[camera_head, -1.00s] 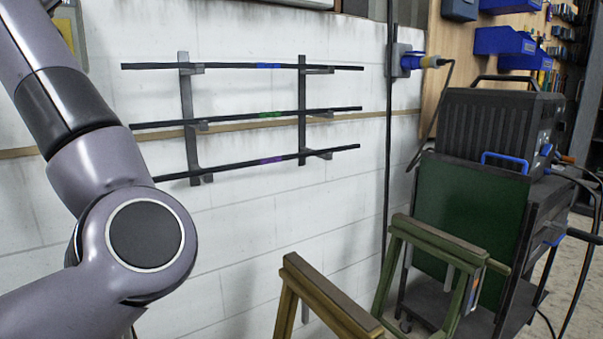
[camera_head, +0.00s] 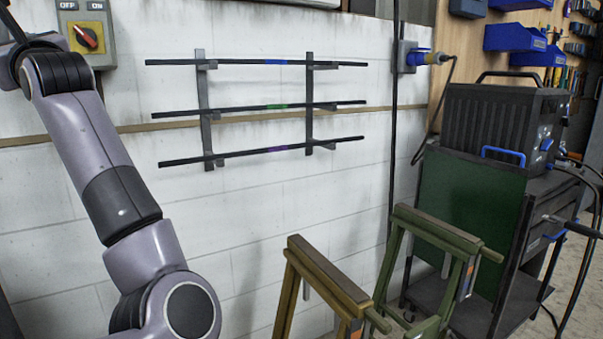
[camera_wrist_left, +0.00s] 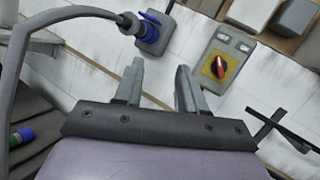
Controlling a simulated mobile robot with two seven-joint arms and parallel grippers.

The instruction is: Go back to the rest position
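My left arm comes in from the left in the head view and reaches up towards the left edge; its gripper is outside that picture. In the left wrist view my left gripper (camera_wrist_left: 157,88) has its two fingers apart with nothing between them. Beyond the fingers are the white wall and a switch box (camera_wrist_left: 225,65) with a red knob on a yellow plate. The switch box also shows at the top left of the head view (camera_head: 100,35). My right gripper is in neither view.
A wall rack (camera_head: 203,95) holds three dark rods with blue, green and purple bands. A yellow trestle (camera_head: 320,272) and a green trestle (camera_head: 440,235) stand below. A dark machine (camera_head: 500,125) sits on a cart at right. A blue plug (camera_wrist_left: 128,22) with cable shows in the wrist view.

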